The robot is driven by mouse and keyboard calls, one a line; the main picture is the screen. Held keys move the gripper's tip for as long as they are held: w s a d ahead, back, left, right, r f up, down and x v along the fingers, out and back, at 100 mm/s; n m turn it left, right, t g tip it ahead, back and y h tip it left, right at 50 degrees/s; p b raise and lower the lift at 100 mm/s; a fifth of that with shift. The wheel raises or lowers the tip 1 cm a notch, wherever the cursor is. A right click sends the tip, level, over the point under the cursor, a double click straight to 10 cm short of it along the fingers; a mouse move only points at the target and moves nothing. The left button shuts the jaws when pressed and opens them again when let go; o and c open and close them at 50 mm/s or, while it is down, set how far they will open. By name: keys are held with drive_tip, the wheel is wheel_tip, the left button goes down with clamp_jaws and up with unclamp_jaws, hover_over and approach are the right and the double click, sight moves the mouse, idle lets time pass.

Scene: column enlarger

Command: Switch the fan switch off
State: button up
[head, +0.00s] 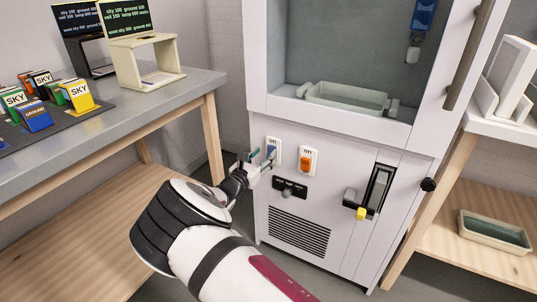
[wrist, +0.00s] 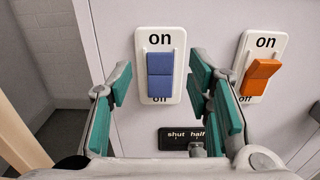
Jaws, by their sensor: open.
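A blue rocker switch (head: 272,147) sits on a white plate on the front of the pale cabinet. In the wrist view the blue switch (wrist: 160,75) is centred, with "on" above it and "off" below, partly hidden. An orange rocker switch (head: 306,161) is to its right; in the wrist view the orange switch (wrist: 261,75) is tilted, with the same words. Neither shows a fan label, so I cannot tell which is the fan switch. My gripper (head: 261,165) is open and empty in front of the blue switch. Its teal-padded fingers (wrist: 161,84) stand either side of it, apparently not touching it.
A black plate marked "shut" and "half" (wrist: 179,139) with a knob is below the switches. A vent grille (head: 298,231) and a yellow-tipped lever (head: 361,213) are on the lower front. A grey table (head: 175,92) stands left; a wooden shelf (head: 450,255) stands right.

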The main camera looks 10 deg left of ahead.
sight(271, 148)
drive_tip(key=shift+b+x, duration=0.4)
drive_tip(key=shift+x, duration=1.45)
clamp_jaws()
